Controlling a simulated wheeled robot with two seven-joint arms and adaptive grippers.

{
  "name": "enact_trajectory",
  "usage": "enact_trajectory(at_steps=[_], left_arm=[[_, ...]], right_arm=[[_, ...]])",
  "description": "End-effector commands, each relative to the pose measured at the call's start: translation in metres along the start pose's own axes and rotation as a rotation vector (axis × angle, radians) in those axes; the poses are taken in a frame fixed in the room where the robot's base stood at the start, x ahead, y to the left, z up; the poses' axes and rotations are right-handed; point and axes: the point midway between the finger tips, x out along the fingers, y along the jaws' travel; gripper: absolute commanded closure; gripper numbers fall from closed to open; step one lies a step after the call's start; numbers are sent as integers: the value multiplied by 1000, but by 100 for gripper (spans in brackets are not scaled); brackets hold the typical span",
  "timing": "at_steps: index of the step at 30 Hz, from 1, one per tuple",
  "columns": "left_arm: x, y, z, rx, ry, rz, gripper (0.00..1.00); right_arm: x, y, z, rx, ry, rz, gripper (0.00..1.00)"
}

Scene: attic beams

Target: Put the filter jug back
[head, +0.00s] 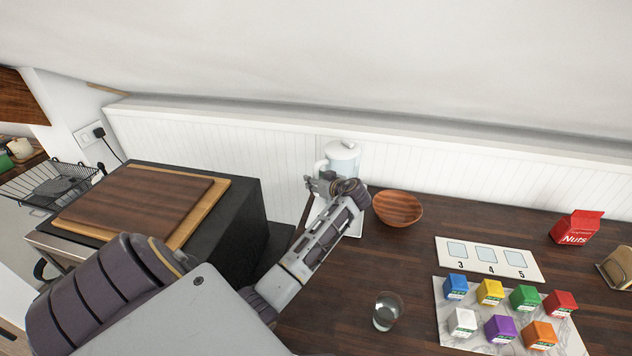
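The filter jug (343,157), pale blue with a white lid and a white handle on its left, stands upright at the back of the dark wooden counter, close to the white panelled wall. My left gripper (316,184) is at the jug's handle side, in front of its lower part. The arm and gripper hide the jug's lower body. I cannot tell whether the fingers are around the handle or only beside it. A white flat surface (356,228) shows partly behind my forearm. My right gripper is not in view.
A wooden bowl (398,208) sits just right of the jug. A drinking glass (387,311) stands near the front. Several coloured cubes, a numbered card (488,260) and a red nuts box (577,227) are to the right. Cutting boards (205,218) lie on a black unit at left.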

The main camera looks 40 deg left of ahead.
Motion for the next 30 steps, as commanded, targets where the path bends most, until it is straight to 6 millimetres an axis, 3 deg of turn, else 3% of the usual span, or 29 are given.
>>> enact_trajectory(at_steps=[11,30], left_arm=[[-6,0,-1,0,0,1,61],[-93,0,0,-2,-1,2,61]], right_arm=[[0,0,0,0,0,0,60],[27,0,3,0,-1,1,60]])
